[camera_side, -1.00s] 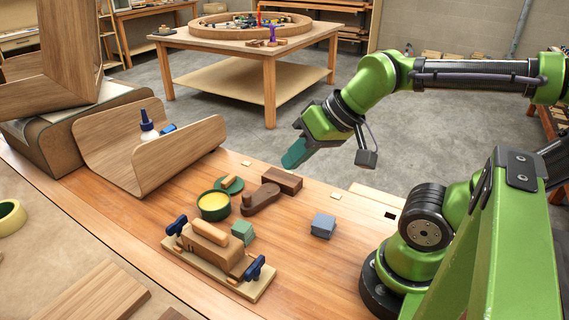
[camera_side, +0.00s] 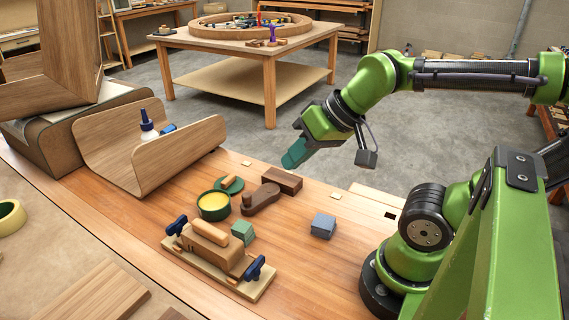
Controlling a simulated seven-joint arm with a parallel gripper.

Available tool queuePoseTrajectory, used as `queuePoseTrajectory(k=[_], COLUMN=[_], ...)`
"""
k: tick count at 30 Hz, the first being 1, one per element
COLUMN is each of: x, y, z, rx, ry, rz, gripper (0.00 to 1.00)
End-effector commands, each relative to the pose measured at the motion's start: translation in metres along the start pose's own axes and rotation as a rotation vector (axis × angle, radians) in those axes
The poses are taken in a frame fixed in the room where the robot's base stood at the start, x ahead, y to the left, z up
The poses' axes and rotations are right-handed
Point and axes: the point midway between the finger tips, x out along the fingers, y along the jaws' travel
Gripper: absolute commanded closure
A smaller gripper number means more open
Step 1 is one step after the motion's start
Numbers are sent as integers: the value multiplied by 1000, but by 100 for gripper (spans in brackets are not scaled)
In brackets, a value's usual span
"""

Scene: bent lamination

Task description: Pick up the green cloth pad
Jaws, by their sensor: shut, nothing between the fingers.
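The green cloth pad (camera_side: 243,232) looks like a small squarish green block. It lies on the wooden workbench, just behind the clamped wooden piece and in front of the yellow-filled tin. My gripper (camera_side: 291,160) has teal fingers and is shut and empty. It hangs in the air above the back part of the bench, well apart from the pad, up and to the right of it in the picture.
A blue-grey block (camera_side: 323,226) lies right of the pad. Near the pad are the clamped piece (camera_side: 208,252), the tin (camera_side: 214,206), a green disc (camera_side: 231,189), a brown wooden tool (camera_side: 262,198) and a dark block (camera_side: 283,181). A curved wooden panel (camera_side: 150,160) stands left.

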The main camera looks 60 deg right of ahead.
Motion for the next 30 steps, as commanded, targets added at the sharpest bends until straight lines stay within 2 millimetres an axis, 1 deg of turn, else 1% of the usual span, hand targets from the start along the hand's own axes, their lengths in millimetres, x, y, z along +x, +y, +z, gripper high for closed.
queuePoseTrajectory(k=[13, 24, 25, 30], x=[0, 0, 0, 0], y=[0, 0, 0, 0], z=[0, 0, 0, 0], rx=[0, 0, 0, 0], ry=[0, 0, 0, 0], rz=[0, 0, 0, 0], gripper=[100, 43, 40, 40])
